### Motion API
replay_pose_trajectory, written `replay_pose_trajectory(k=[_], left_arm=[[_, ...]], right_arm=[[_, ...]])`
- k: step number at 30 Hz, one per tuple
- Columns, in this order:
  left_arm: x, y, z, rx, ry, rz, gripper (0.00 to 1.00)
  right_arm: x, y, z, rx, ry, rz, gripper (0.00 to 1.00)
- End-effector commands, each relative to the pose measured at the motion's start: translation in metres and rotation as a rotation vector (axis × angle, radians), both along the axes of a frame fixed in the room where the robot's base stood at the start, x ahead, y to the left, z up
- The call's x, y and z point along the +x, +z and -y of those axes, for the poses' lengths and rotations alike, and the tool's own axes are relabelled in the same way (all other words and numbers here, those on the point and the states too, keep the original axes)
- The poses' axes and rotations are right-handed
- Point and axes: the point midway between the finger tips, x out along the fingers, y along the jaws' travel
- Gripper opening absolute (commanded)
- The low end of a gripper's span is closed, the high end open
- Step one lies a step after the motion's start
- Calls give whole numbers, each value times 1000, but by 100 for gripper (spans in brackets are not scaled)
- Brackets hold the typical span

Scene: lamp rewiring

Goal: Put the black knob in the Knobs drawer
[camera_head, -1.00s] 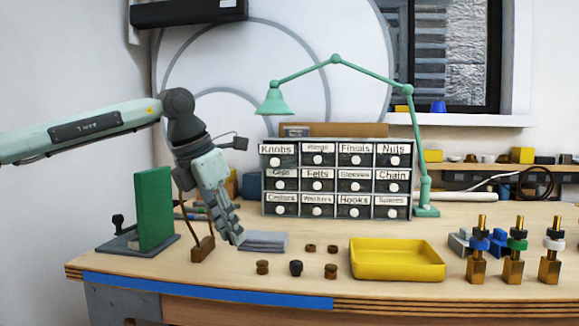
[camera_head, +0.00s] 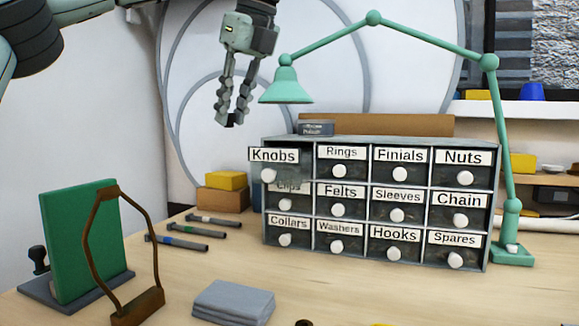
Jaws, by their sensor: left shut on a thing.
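My left gripper (camera_head: 232,116) hangs at the top, left of the lamp shade and above the drawer cabinet (camera_head: 380,143). Its fingers point down and are shut on a small dark piece, the black knob (camera_head: 231,121), mostly hidden between the fingertips. The Knobs drawer (camera_head: 284,177) is at the top left of the cabinet. Its front stands out from the others and partly covers the Clips label below, so it is pulled out. The gripper is above and left of this drawer, apart from it. My right gripper is not in view.
A green jointed lamp (camera_head: 286,88) arches over the cabinet, its shade close to my gripper. Bare bench lies before the cabinet.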

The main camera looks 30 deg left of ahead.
Motion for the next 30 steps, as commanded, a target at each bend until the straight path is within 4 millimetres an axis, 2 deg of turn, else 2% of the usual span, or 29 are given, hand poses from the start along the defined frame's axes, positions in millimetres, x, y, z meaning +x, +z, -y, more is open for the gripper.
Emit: replay_pose_trajectory(k=[1, 6, 13, 17, 25, 30], left_arm=[[11, -10, 4, -3, -3, -8, 3], [49, -35, 18, -3, -5, -8, 3], [86, -57, 32, -2, -5, -4, 3], [93, -62, 33, -3, -5, -2, 3], [93, -97, 33, -2, -7, -4, 3], [93, -100, 33, -1, -4, 1, 3]], right_arm=[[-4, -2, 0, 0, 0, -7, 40], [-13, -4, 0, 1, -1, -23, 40], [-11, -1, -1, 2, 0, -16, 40], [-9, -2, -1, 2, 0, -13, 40], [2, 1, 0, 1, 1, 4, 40], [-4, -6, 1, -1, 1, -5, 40]])
